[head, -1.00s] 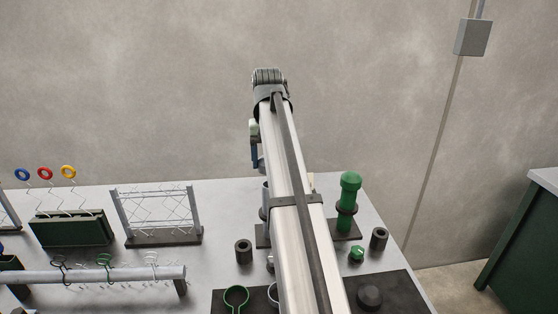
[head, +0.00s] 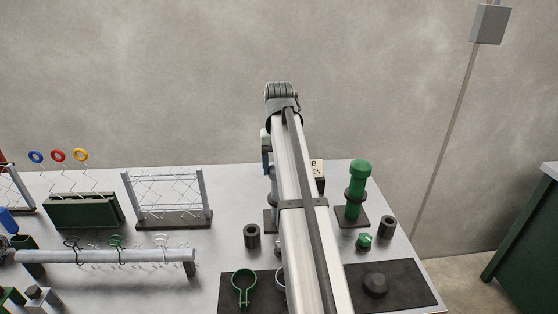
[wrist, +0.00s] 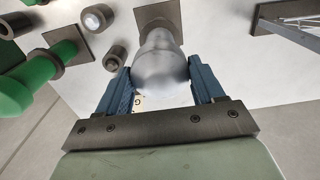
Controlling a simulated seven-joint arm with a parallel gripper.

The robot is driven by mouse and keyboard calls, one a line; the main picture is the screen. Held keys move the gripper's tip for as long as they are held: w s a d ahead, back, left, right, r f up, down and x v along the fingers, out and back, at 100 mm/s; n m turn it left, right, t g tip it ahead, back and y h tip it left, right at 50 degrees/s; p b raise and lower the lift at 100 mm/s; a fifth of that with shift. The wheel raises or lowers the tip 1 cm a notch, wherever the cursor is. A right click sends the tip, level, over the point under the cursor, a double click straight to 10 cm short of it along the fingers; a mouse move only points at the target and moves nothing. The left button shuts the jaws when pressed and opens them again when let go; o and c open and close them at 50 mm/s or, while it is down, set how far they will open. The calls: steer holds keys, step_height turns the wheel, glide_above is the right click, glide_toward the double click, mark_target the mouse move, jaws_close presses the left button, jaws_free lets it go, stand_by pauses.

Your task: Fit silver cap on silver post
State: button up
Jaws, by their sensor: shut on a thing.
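My gripper (wrist: 160,92) has blue fingers shut on the silver cap (wrist: 160,70), a rounded grey piece, in the wrist view. The silver post (wrist: 155,24) stands beyond the cap on a dark square plate (wrist: 168,10). The cap lines up with the post and hides most of it. I cannot tell whether they touch. Only part of the gripper (head: 267,160) and an edge of the post's plate (head: 270,220) show left of the arm.
A green post with a green cap (head: 360,175) stands close on the right. Black cylinders (head: 252,236) (head: 387,227) and a green nut (head: 364,241) lie nearby. A black mat (head: 415,290) holds a dark knob (head: 375,285) and a green ring clamp (head: 244,283). A wire-mesh frame (head: 203,195) stands left.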

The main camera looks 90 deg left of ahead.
steer(key=o, duration=1.1)
steer(key=shift+r, duration=0.1)
step_height(320, 180, up, 12)
steer(key=shift+f, duration=0.1)
stand_by(0.5)
